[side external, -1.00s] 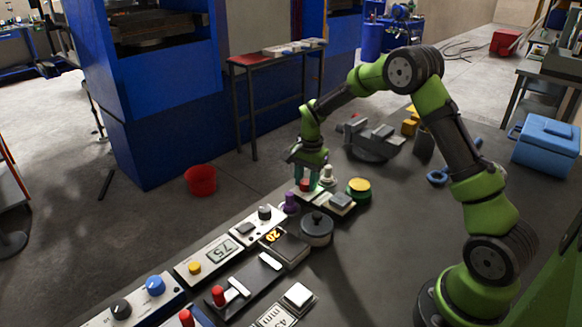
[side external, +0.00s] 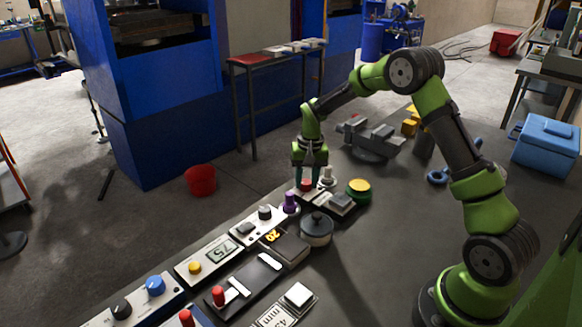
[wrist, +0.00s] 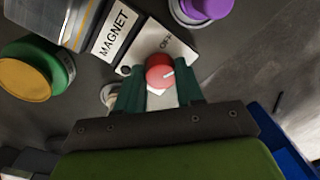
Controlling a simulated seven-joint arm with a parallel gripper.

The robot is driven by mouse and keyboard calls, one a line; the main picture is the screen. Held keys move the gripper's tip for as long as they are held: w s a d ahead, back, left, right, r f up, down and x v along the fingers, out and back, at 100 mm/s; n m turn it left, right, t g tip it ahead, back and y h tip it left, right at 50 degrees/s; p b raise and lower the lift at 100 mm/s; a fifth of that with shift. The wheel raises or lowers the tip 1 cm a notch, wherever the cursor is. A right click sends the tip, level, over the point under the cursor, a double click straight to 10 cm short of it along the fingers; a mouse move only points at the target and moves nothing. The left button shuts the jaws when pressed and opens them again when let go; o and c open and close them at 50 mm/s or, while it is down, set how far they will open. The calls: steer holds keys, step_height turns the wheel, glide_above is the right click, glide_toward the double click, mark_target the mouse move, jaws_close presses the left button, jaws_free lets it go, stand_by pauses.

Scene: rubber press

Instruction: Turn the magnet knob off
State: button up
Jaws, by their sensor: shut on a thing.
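The magnet knob (wrist: 160,72) is a red round knob with a white pointer line. In the side view my gripper (side external: 311,182) points down at the panel, and the red knob (side external: 305,186) shows by the fingers.
A yellow-topped green button (side external: 359,187) and a silver-topped switch (side external: 327,176) stand close by. A purple knob (side external: 290,202) and a dark round pot (side external: 317,228) are in front. More control panels line the bench edge at lower left.

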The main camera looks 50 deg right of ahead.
mark_target(308, 180)
steer(key=n, duration=0.5)
steer(key=shift+n, duration=0.3)
steer(key=n, duration=0.4)
steer(key=shift+w+r+n, duration=0.1)
steer(key=shift+n, duration=0.3)
steer(key=o, duration=1)
steer(key=shift+g, duration=0.3)
steer(key=shift+o, duration=0.2)
step_height(308, 180, up, 17)
steer(key=d, duration=0.1)
steer(key=shift+w, duration=0.1)
